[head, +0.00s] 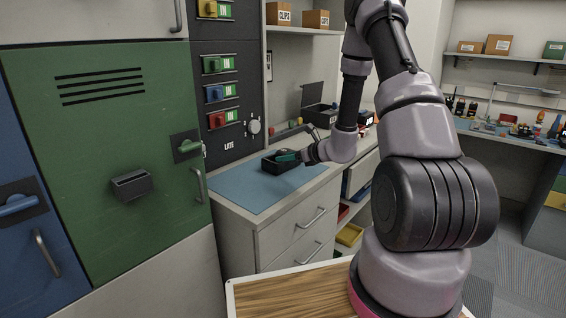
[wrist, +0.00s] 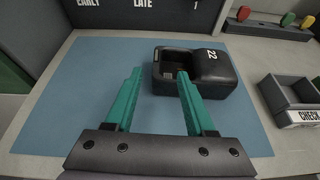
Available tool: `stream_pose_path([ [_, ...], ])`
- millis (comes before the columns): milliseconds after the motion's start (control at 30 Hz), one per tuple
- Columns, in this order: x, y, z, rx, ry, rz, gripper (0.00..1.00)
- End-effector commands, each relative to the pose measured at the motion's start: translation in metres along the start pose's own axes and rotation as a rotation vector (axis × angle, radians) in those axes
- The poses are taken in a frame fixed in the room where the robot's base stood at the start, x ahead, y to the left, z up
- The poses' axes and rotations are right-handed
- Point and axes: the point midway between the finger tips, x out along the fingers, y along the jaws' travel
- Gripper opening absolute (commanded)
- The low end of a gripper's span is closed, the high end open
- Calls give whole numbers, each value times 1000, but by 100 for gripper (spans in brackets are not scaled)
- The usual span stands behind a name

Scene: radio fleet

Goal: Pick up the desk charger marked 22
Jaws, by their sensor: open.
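The desk charger marked 22 (wrist: 215,75) is a black block with an empty-looking well on its left side and a white 22 on its top right. It sits on the blue mat (wrist: 60,105) on the counter. In the head view the black charger (head: 272,163) is partly hidden by my gripper. My gripper (wrist: 158,75) has two green fingers, spread apart with nothing between them. The right fingertip overlaps the charger's near left part in the wrist view, and the left fingertip is over bare mat. I cannot tell whether the right finger touches it.
A grey tray labelled CHECK (wrist: 290,98) stands to the right of the mat. Coloured pieces on a dark strip (wrist: 268,27) lie at the back right. A dark panel marked EARLY and LATE (wrist: 140,14) rises behind the mat. The mat's left side is clear.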

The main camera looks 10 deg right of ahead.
Motion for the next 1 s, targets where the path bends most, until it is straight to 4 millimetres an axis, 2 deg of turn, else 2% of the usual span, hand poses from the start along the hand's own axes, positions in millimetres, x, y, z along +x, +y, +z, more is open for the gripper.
stream_pose_path([
  [200, 35, 1, 0, -2, -1, 3, 55],
  [433, 52, 2, -3, -1, 1, 3, 55],
  [600, 78, 6, -12, 1, 0, 4, 55],
  [700, 90, 5, -10, -2, -1, 3, 55],
  [1000, 97, 5, -10, -2, 0, 2, 55],
])
